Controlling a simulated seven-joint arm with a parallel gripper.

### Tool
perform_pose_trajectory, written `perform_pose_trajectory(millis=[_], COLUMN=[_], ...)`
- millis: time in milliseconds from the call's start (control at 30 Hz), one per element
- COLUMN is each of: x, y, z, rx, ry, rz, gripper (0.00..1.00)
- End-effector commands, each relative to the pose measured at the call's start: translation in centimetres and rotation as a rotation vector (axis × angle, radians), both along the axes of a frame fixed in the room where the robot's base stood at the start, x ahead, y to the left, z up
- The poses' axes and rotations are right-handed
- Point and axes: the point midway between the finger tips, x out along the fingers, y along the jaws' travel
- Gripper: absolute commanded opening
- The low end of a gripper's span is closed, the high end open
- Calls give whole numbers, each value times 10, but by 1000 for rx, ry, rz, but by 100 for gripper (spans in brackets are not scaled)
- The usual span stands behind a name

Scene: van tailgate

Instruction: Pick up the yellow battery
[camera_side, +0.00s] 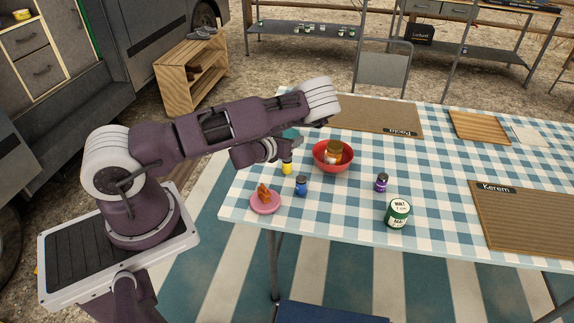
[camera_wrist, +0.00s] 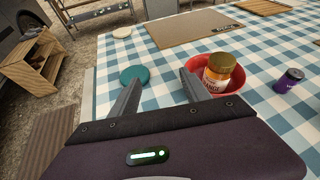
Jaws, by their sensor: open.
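The yellow battery (camera_side: 287,169) stands upright on the checked tablecloth near the table's left edge, left of the red bowl. My gripper (camera_side: 276,151) is just above and beside it in the side view; I cannot tell whether they touch. In the wrist view my gripper (camera_wrist: 160,82) shows two fingers spread apart with nothing visible between them. The yellow battery does not show in the wrist view.
A red bowl (camera_side: 320,164) holding a jar (camera_side: 334,150) stands close on the right. A blue battery-like item (camera_side: 301,186), a pink plate (camera_side: 265,208) with food, a purple item (camera_side: 381,182) and a green tin (camera_side: 398,213) stand nearby. A teal disc (camera_wrist: 134,75) lies beyond the fingers.

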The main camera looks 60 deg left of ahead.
Motion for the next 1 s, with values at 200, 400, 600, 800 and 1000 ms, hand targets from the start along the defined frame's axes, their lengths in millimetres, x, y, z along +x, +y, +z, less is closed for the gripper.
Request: perform_pose_trajectory(millis=[200,400,600,800,1000], x=[-4,-5,14,20,19], y=[-4,-3,5,8,7], z=[-23,-64,-89,-94,-95], rx=[98,93,92,91,88], ry=[41,40,34,41,43], rz=[-100,-96,-93,-94,-94], gripper=[55,55,55,55,33])
